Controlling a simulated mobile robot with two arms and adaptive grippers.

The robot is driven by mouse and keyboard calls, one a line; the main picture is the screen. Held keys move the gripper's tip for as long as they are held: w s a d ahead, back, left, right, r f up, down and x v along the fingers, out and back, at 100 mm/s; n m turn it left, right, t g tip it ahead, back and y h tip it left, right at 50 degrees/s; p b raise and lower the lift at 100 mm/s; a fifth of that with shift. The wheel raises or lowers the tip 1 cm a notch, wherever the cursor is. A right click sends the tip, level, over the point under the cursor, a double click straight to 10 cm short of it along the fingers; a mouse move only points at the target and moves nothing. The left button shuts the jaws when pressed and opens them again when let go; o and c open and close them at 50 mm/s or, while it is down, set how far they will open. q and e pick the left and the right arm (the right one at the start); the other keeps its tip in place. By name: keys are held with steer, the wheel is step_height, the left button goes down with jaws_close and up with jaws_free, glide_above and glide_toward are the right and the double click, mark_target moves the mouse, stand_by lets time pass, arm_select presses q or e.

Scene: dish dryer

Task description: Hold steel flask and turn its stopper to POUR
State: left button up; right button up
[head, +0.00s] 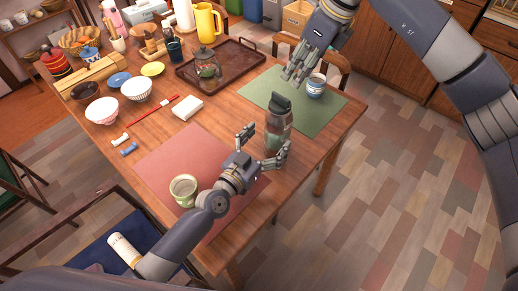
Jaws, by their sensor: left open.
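The steel flask (278,131) stands upright on the table between the two placemats, with a dark stopper (281,103) on top. My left gripper (264,143) is open beside the flask, its fingers spread. One finger is left of the flask and the other overlaps its lower part in the picture; I cannot tell if it touches. My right gripper (294,76) is above and behind the stopper, apart from it in the picture. Its fingers are seen close together, and I cannot tell whether they are open. The POUR mark is too small to make out.
A blue-and-white cup (316,86) stands on the green mat (322,118), close to my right gripper. A pale green mug (183,190) stands on the red mat (165,156), near my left arm. A brown tray (240,72) holds a glass teapot (207,65).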

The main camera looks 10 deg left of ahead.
arm_select(q)
steer(key=shift+x, duration=2.55)
